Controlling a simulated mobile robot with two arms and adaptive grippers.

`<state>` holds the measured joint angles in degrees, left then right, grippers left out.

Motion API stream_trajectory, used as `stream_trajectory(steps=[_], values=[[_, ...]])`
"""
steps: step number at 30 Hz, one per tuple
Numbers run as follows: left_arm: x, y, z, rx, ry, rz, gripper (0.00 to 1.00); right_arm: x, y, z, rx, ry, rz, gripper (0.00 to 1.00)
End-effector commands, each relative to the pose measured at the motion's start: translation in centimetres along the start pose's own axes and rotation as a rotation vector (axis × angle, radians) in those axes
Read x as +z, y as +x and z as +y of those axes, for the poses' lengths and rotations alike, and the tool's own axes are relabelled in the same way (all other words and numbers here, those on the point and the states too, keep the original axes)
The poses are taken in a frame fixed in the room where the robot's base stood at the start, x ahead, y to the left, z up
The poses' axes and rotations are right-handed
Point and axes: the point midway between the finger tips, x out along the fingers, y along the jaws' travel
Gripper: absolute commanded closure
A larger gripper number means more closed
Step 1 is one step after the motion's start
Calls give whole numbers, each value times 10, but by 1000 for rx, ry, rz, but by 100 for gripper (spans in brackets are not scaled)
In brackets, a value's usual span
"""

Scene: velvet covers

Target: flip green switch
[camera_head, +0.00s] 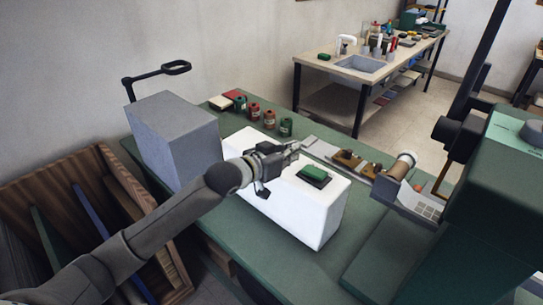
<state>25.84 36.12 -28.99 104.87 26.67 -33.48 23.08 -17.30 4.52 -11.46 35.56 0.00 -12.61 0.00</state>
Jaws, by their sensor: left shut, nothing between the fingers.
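The green switch (314,172) sits on a dark base plate on top of a long white block (318,213). The block stands on a green table (284,262). My left arm comes in from the left over the white block. My left gripper (292,150) is shut and empty, a little to the left of and behind the switch in the picture. It looks apart from the switch, though its exact height above the block is hard to tell. My right gripper is not in view.
A grey block (177,140) stands left of the white block. Several small spools (269,119) stand behind it. Wooden pieces (347,158) and a cylindrical tool (402,164) lie to the right, near a large green machine (500,190). The green table's front is clear.

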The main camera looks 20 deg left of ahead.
Motion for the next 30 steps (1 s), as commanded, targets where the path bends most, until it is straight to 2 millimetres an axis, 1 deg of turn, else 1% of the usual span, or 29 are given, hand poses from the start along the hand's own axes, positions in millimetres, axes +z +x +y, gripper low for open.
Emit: stream_trajectory(steps=[1,6,12,18,30], values=[[3,-10,-1,0,2,2,100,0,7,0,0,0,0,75],[3,-39,-1,0,2,2,100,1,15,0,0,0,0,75],[2,-64,-2,0,1,2,100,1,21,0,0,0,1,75],[0,-73,-1,0,0,2,100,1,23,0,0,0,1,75],[0,-74,-1,0,-1,3,100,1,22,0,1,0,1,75]])
